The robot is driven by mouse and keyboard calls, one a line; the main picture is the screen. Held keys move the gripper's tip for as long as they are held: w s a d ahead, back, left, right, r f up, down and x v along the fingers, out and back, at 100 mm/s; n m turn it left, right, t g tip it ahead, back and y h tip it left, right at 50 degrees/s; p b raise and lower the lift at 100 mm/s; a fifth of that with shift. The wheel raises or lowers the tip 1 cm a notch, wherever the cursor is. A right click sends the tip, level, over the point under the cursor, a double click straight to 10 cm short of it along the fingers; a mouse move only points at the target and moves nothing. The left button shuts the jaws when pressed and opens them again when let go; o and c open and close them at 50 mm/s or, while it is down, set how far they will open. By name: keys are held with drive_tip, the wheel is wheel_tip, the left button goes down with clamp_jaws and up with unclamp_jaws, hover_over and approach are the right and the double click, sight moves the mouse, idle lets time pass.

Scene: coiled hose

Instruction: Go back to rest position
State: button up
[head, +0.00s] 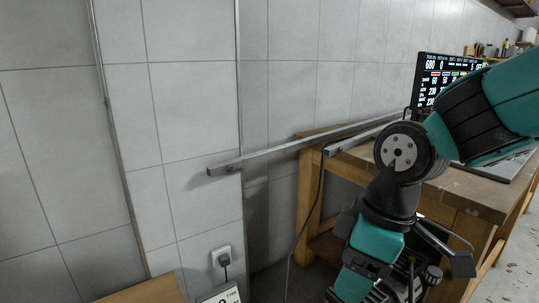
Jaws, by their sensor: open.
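My arm comes in from the right edge, teal and black, and bends down at a round joint in front of the bench. My gripper (405,245) is low in the picture, partly hidden behind my wrist and close to the bottom edge. Its dark fingers look spread apart, with nothing seen between them. No coiled hose is in view.
A wooden workbench (465,194) stands behind my arm, bearing a dark screen (438,82) with figures. A long metal bar (275,150) juts left past the bench. A wall socket (222,257) sits on the tiled wall. A wooden surface (145,294) shows at the lower left.

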drive_tip(key=s+d+r+m+y, duration=0.1)
drive_tip(key=s+d+r+m, duration=0.15)
drive_tip(key=s+m, duration=0.55)
wheel_tip(320, 180, up, 12)
drive_tip(key=s+n+p, duration=0.1)
drive_tip(key=n+p, duration=0.1)
drive_tip(key=p, duration=1)
drive_tip(key=shift+s+d, duration=0.2)
drive_tip(key=shift+d, duration=0.2)
